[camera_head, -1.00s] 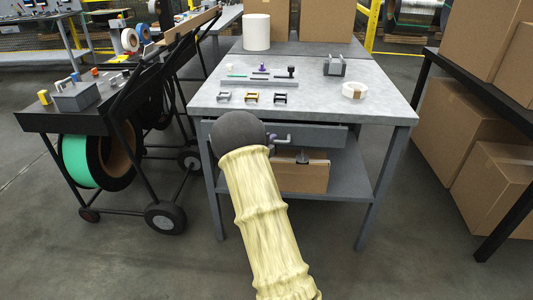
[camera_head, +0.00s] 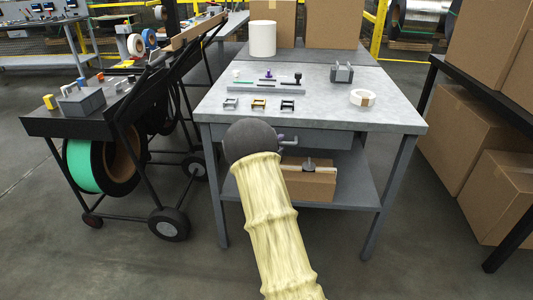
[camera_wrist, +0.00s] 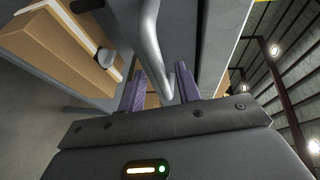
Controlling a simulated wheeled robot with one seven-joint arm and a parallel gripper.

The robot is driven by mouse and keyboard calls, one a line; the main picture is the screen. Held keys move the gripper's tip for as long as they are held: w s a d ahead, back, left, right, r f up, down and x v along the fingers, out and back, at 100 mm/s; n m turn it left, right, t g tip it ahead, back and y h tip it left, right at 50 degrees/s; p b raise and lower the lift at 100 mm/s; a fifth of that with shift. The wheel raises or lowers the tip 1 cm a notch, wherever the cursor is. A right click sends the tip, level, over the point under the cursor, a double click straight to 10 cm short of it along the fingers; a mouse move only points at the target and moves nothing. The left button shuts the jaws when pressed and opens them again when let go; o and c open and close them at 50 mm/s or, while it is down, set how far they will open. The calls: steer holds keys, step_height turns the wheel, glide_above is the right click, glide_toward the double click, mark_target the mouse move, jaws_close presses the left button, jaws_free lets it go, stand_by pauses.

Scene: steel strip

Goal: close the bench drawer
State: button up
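The bench drawer (camera_head: 335,141) is a grey front just under the bench top, lying in the top's shadow; it looks pushed in, close to flush. Its left part is hidden behind my arm. Its grey tubular handle (camera_head: 289,138) shows just right of my arm's dark round joint. In the wrist view the bent handle (camera_wrist: 151,40) runs down between the two purple fingers of my gripper (camera_wrist: 160,80). The fingers are apart, with a gap beside the handle; I cannot tell whether either touches it. My gripper is hidden in the head view.
The bench top (camera_head: 320,112) holds small fixtures, a tape roll (camera_head: 362,97) and a grey block. A cardboard box (camera_head: 310,182) sits on the lower shelf. A black cart (camera_head: 75,122) stands left, a rack with boxes (camera_head: 490,150) right. Floor before the bench is clear.

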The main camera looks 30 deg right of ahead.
steer(key=p+v, duration=0.1)
steer(key=v, duration=1.5)
steer(key=shift+a, duration=0.3)
steer(key=shift+r, duration=0.15)
